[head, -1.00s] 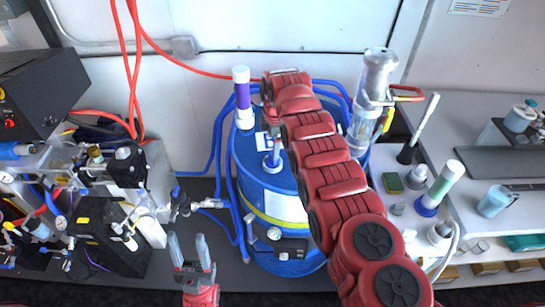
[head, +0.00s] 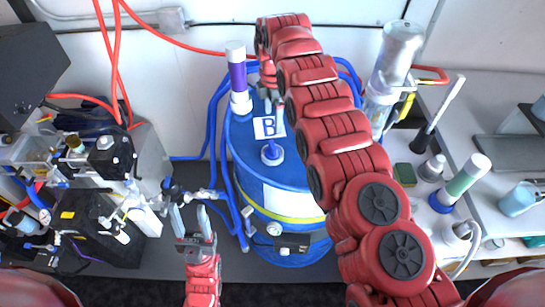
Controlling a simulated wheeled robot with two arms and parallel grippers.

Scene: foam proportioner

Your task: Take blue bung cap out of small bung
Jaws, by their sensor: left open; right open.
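A blue drum (head: 240,160) stands in the middle of the head view. On its top, a blue upright piece with a white ring (head: 272,153) sits near the front, below a paper label marked B (head: 268,127). I cannot tell for sure whether this piece is the blue bung cap in the small bung. My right gripper (head: 272,103) is open over the back of the drum top, just behind the label, partly hidden by its arm. My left gripper (head: 190,221) is open and empty, in front and left of the drum.
A purple and white tube (head: 237,80) stands at the drum's back left. Dark equipment with fittings (head: 90,200) fills the left. A clear cylinder (head: 392,60) and a green and white tube (head: 467,175) stand on the right. Blue hoses run beside the drum.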

